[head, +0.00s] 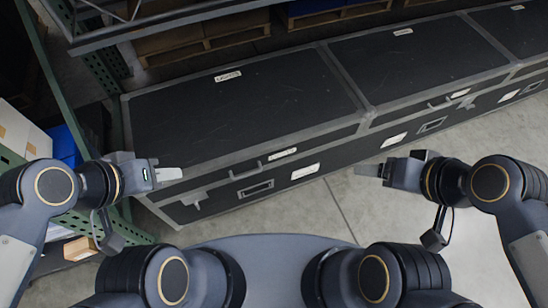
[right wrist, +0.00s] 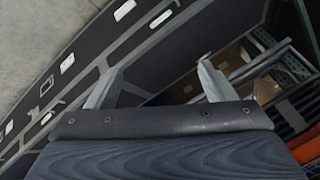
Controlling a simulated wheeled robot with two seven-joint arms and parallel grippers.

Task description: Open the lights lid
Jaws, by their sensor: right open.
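The lights lid (head: 255,110) is the black, grey-edged top of the nearest case at the left in the head view. A small white label (head: 228,76), which seems to read LIGHTS, is near its far edge. The lid lies flat and closed. My left gripper (head: 170,174) is in front of the lid's left front part in the picture; whether it touches is unclear, and its finger gap is hidden. My right gripper (head: 366,170) is open and empty over the floor, in front of the cases. Its spread fingers show in the right wrist view (right wrist: 157,86).
More black cases (head: 415,60) continue the row to the right. The lights case's front has a handle (head: 245,172), a latch (head: 194,201) and white labels. A green rack post (head: 65,110) stands at the left, with wooden pallets (head: 205,40) behind. Bare floor (head: 330,215) lies in front.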

